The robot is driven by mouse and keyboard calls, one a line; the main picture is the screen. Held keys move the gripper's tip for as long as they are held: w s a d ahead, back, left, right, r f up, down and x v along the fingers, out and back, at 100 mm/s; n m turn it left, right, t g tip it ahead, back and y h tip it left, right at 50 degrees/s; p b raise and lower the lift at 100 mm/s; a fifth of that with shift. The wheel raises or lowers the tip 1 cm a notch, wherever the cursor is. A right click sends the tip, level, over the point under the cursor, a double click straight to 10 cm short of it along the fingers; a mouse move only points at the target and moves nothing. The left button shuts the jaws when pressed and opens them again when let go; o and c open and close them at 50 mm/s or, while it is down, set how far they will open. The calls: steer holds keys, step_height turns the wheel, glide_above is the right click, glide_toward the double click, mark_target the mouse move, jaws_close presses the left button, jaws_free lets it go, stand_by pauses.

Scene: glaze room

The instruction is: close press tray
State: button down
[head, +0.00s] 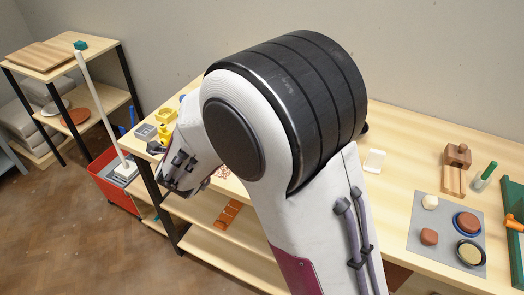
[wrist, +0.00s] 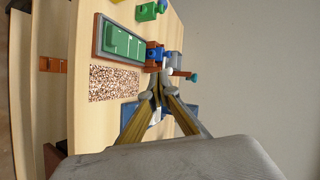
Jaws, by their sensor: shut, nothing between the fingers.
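My gripper (wrist: 157,92) shows in the wrist view with its two fingers brought together and nothing between them. In the head view my own arm hides it. A long grey tray-like frame with a green panel (wrist: 124,43) lies on the wooden table just beyond the fingertips in the wrist view, with a blue piece (wrist: 155,53) at its near end. I cannot tell for sure whether this is the press tray. A blue object (wrist: 129,113) lies behind the fingers and is partly hidden. Whether the fingertips touch anything is unclear.
A speckled mat (wrist: 113,84) lies beside the green panel. On the table's right are a grey mat (head: 447,222) with clay pieces, a wooden block (head: 457,156) and a green-topped tool (head: 485,175). Yellow pieces (head: 166,116) stand at the left end. A red crate (head: 112,184) stands on the floor.

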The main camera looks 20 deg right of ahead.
steer(key=s+d+f+m+h, duration=0.1)
steer(key=s+f+m+h, duration=0.1)
steer(key=f+h, duration=0.1)
steer(key=s+d+f+m+g+h, duration=0.1)
steer(key=s+d+f+m+h, duration=0.1)
steer(key=f+m+h, duration=0.1)
steer(key=s+d+f+m+g+h, duration=0.1)
steer(key=s+f+m+h, duration=0.1)
steer(key=s+f+h, duration=0.1)
steer(key=shift+d+f+m, duration=0.2)
steer(key=shift+f+m, duration=0.2)
steer(key=shift+f, duration=0.15)
steer(key=shift+s+d+f+m+h, duration=0.15)
steer(key=shift+s+m+h, duration=0.15)
steer(key=shift+s+h, duration=0.35)
steer(key=shift+w+d, duration=0.15)
steer(key=x, duration=1.3)
steer(key=shift+d+f, duration=0.15)
steer(key=shift+w+d, duration=0.1)
steer(key=shift+d, duration=0.05)
steer(key=shift+w+d, duration=0.1)
steer(key=shift+w+a+r+x, duration=0.1)
steer(key=shift+w+x, duration=0.05)
steer(key=shift+x, duration=1.05)
steer(key=shift+w+a+r+x, duration=0.1)
steer(key=shift+w+x, duration=0.05)
steer(key=shift+x, duration=1.1)
steer(key=shift+w+a+x, duration=0.1)
steer(key=shift+w+x, duration=0.05)
steer(key=shift+x, duration=1.05)
